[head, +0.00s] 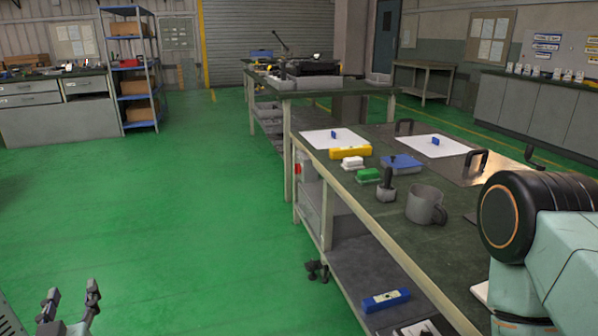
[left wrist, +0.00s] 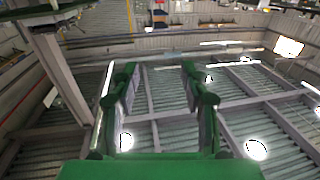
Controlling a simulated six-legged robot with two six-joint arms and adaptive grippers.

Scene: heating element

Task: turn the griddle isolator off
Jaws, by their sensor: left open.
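A flat metal plate with black handles (head: 473,164) lies on the bench top and may be the griddle. My left gripper (head: 71,297) is open and empty at the bottom left, over the green floor, well apart from the bench. Its spread fingers also show in the left wrist view (left wrist: 160,80), against the roof. My right gripper is out of view.
On the bench stand a grey mug (head: 426,205), a yellow block (head: 350,152), a green block (head: 368,175) and a blue box (head: 402,164). A dark knob-like part (head: 317,270) sticks out at the lower shelf. The green floor (head: 190,200) left of the bench is clear.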

